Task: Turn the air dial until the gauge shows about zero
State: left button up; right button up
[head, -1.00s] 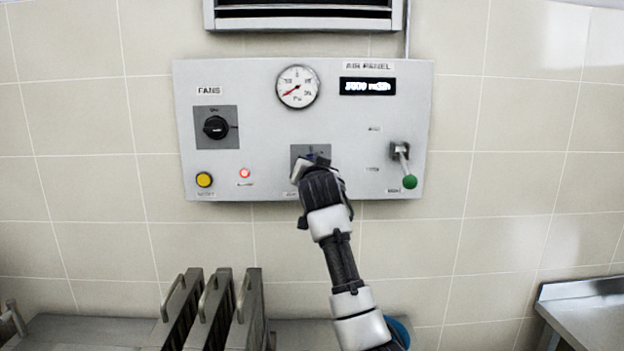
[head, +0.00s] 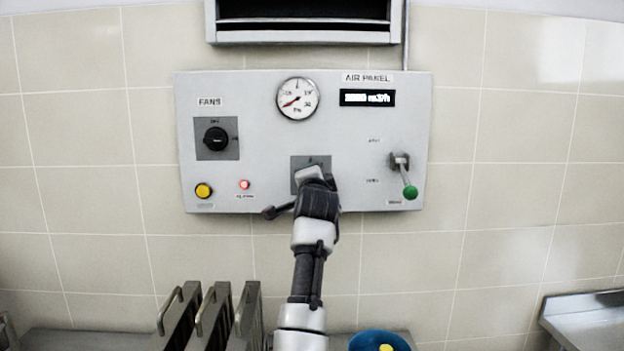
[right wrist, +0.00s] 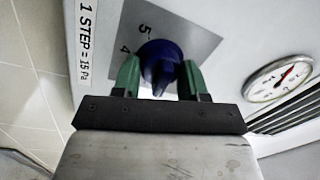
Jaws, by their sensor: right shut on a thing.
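The air dial is a dark blue knob (right wrist: 158,62) on a grey plate (head: 298,163) at the bottom middle of the air panel. My right gripper (right wrist: 160,78) is shut on the knob, one green finger on each side in the right wrist view. In the head view my gripper (head: 312,178) hides the knob. The round gauge (head: 297,98) is above it, and its red needle points to the lower left, well away from the zero at the top. It also shows in the right wrist view (right wrist: 278,80). My left gripper is not in view.
The panel (head: 260,140) also carries a black fans knob (head: 215,139), a yellow button (head: 203,190), a lit red lamp (head: 244,184), a blurred display (head: 367,98) and a green-tipped lever (head: 409,189). A label reading 1 STEP = 15 Pa (right wrist: 86,40) is beside the dial.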

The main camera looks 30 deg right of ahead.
jog(key=shift+f+m, duration=0.1)
jog(key=shift+m, duration=0.5)
jog(key=o, duration=0.9)
jog(key=b+v, duration=0.3)
jog(key=v, duration=0.7)
jog(key=shift+s+a+b, duration=0.25)
jog(key=shift+s+b, duration=0.05)
jog(key=shift+b, duration=0.05)
